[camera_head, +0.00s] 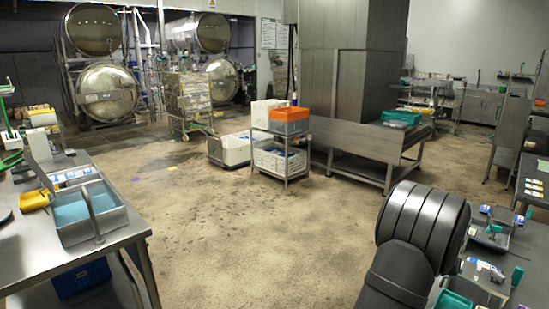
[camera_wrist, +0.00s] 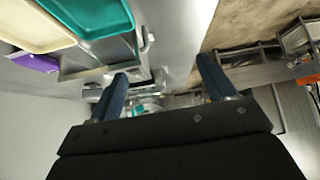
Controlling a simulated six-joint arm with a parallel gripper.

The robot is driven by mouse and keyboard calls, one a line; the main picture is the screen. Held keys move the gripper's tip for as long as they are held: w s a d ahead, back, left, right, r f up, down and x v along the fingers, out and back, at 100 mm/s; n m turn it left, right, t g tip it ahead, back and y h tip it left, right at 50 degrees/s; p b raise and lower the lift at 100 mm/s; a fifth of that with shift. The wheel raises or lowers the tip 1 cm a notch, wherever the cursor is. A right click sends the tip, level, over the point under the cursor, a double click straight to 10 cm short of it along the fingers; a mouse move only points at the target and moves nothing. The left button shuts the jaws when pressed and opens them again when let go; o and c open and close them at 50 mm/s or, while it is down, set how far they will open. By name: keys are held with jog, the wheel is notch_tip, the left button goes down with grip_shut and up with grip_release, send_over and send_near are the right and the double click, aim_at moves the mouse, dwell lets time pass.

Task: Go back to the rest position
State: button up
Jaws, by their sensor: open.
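My gripper (camera_wrist: 162,68) shows in the wrist view with its two blue fingers wide apart. Nothing is held between them. Beyond the fingers there is a pale surface and blurred clutter. In the head view my dark arm stands at the lower right beside a bench. I cannot make out the gripper's fingers there.
In the wrist view, a teal tray (camera_wrist: 90,15) and a cream tray (camera_wrist: 35,25) lie at upper left. In the head view, a metal table (camera_head: 130,228) with a blue-lined tub stands left, and a cart with an orange crate (camera_head: 289,126) stands mid-room. The floor (camera_head: 230,230) between is clear.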

jog(key=s+d, duration=0.5)
jog(key=d, duration=0.3)
jog(key=shift+d+f, duration=0.15)
jog(key=shift+d, duration=0.25)
jog(key=shift+a, duration=0.1)
jog(key=w+a, duration=0.5)
jog(key=a, duration=0.5)
jog(key=w+a, duration=0.5)
jog(key=a, duration=0.5)
jog(key=s+d, duration=1)
jog(key=d, duration=0.3)
jog(key=s+d+m, duration=0.1)
jog(key=s+d, duration=0.8)
jog(key=d, duration=0.4)
jog(key=s+d, duration=1)
jog(key=d, duration=0.3)
jog(key=shift+h, duration=0.3)
jog(key=w+f, duration=0.1)
jog(key=w, duration=0.1)
jog(key=w+f, duration=0.2)
jog(key=w, duration=0.1)
jog(key=w+f, duration=0.2)
jog(key=w, duration=0.1)
jog(key=shift+o, duration=0.4)
jog(key=shift+r, duration=0.1)
